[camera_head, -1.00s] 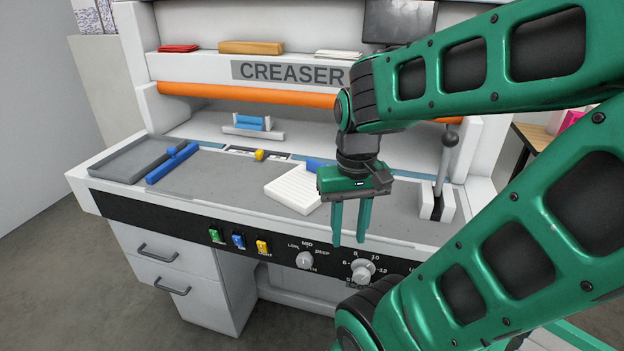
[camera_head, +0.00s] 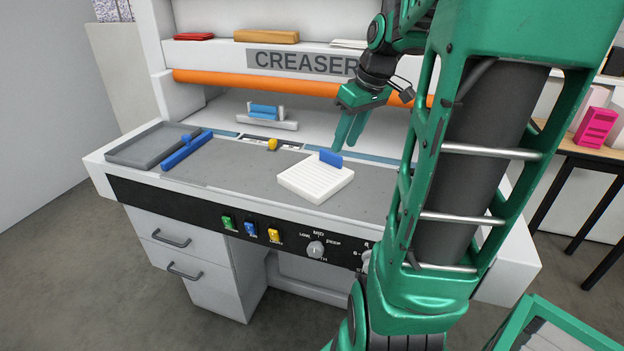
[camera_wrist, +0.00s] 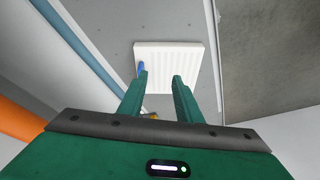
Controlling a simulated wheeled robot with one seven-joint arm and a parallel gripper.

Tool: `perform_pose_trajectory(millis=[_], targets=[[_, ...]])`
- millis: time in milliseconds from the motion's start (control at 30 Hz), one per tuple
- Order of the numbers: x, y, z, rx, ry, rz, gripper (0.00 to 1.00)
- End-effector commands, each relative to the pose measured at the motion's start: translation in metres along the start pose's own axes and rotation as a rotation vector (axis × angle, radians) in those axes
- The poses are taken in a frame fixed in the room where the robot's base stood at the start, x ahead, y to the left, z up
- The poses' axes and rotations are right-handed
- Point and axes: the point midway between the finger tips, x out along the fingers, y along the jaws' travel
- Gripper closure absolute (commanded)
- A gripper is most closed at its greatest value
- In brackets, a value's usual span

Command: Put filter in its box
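A white ribbed block with a blue tab, which looks like the filter (camera_head: 312,182), lies on the grey worktop of the creaser machine, right of its middle. The blue tab (camera_head: 330,157) stands up at its back right edge. My gripper (camera_head: 347,141) hangs just above and behind the tab, fingers pointing down. In the wrist view the filter (camera_wrist: 170,53) lies beyond my fingertips (camera_wrist: 160,75), with the tab beside the left finger. The fingers are apart with nothing held. I cannot tell which thing is the filter's box; a shallow grey tray (camera_head: 128,153) sits at the worktop's left end.
A blue bar (camera_head: 187,150) lies beside the tray. An orange roller (camera_head: 255,85) spans the machine above the worktop. A small blue-and-white fixture (camera_head: 265,115) and a yellow knob (camera_head: 272,144) are behind. The worktop between tray and filter is mostly clear. A wooden table (camera_head: 575,145) stands right.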

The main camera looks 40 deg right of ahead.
Motion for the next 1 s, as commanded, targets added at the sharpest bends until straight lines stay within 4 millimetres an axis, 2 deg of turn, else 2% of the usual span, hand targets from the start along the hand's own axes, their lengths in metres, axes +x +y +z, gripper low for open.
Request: perform_pose_trajectory(millis=[33,100,233,600,833,1000], targets=[[-0.002,0.013,-0.009,-0.031,0.02,-0.001,0.69],[-0.005,0.024,-0.019,-0.08,0.045,-0.004,0.69],[-0.006,0.034,-0.03,-0.131,0.071,-0.007,0.69],[0.04,0.033,-0.037,-0.147,0.078,-0.01,0.69],[0.054,0.034,-0.039,-0.146,0.077,-0.01,0.69],[0.077,0.035,-0.045,-0.145,0.075,-0.011,0.69]])
